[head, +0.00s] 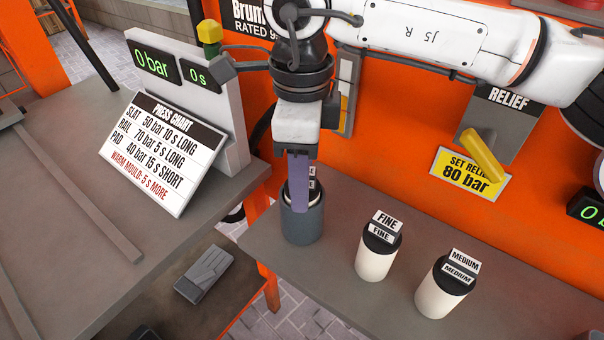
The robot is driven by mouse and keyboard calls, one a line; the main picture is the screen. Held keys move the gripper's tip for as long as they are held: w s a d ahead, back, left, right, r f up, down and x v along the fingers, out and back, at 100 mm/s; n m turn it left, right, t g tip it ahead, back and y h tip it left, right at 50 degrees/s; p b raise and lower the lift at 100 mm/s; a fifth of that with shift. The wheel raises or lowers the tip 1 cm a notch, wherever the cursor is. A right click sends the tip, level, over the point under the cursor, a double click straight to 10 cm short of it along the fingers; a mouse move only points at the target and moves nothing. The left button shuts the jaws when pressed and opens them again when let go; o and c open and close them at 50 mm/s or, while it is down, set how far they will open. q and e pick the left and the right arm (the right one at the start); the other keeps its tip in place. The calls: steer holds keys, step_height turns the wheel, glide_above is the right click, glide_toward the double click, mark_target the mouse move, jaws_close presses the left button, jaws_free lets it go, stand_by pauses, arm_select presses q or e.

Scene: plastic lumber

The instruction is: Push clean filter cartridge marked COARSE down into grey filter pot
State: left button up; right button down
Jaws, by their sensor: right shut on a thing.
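The grey filter pot (302,228) stands upright on the grey bench near its left end. My right gripper (302,200) points straight down over the pot, its purple finger reaching to the pot's mouth. It is shut on a cartridge, of which only a sliver of white label (312,178) shows beside the finger. The label's word cannot be read, and how deep the cartridge sits in the pot is hidden. My left gripper is not in view.
The FINE cartridge (376,256) and the MEDIUM cartridge (440,293) stand on the bench (510,290) to the right. A press chart (158,150) and gauge stand at left. A yellow relief lever (484,155) juts from the orange panel behind. A grey pedal (204,274) lies lower down.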

steer(key=shift+f, duration=0.2)
steer(key=c, duration=0.9)
jaws_free()
steer(key=shift+c, duration=0.2)
steer(key=shift+o, duration=0.3)
steer(key=o, duration=0.3)
steer(key=shift+r+p, duration=2.05)
steer(key=shift+r, duration=1.5)
